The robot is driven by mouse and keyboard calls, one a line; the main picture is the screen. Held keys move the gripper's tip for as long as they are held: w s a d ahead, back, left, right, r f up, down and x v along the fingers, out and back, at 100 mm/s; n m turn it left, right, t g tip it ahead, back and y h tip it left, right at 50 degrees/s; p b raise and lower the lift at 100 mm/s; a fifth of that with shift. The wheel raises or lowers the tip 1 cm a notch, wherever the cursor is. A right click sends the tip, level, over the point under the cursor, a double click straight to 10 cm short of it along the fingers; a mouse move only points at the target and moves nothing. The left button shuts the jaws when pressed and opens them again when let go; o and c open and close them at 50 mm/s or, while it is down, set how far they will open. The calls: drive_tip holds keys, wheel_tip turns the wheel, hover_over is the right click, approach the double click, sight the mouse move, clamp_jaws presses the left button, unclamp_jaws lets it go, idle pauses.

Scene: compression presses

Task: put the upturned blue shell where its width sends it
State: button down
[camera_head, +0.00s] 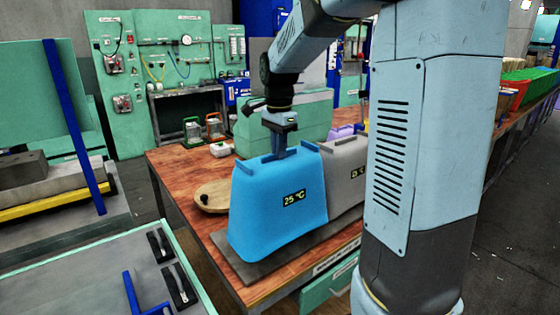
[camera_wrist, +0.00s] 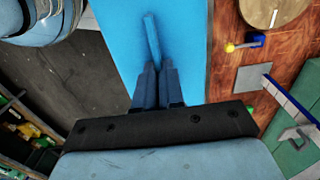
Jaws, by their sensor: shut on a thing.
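The upturned blue shell (camera_head: 262,205) is narrow at the top and flares toward its base. A small display on its front reads 25 °C. It stands upright at or just over a dark flat plate (camera_head: 262,278) at the near end of the wooden bench; a gap cannot be told. My gripper (camera_head: 281,152) points down at the shell's top and is shut on its upright ridge. In the wrist view my gripper (camera_wrist: 157,75) has both fingers pinched on the ridge (camera_wrist: 152,38) of the blue shell (camera_wrist: 190,30).
A grey shell (camera_head: 343,165) with a display stands close to the right of the blue shell. A round wooden board (camera_head: 212,196) lies to the left. A green case (camera_head: 305,122) is behind. Red and green bins (camera_head: 515,90) stand farther right. My arm hides part of the bench.

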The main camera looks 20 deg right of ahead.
drive_tip(key=shift+w+d+f, duration=0.2)
drive_tip(key=shift+w+f, duration=0.05)
drive_tip(key=shift+f, duration=0.1)
drive_tip(key=shift+w+f, duration=0.1)
drive_tip(key=shift+f, duration=1.55)
drive_tip(key=c, duration=1.2)
unclamp_jaws()
drive_tip(key=shift+f, duration=0.1)
drive_tip(key=shift+c, duration=0.2)
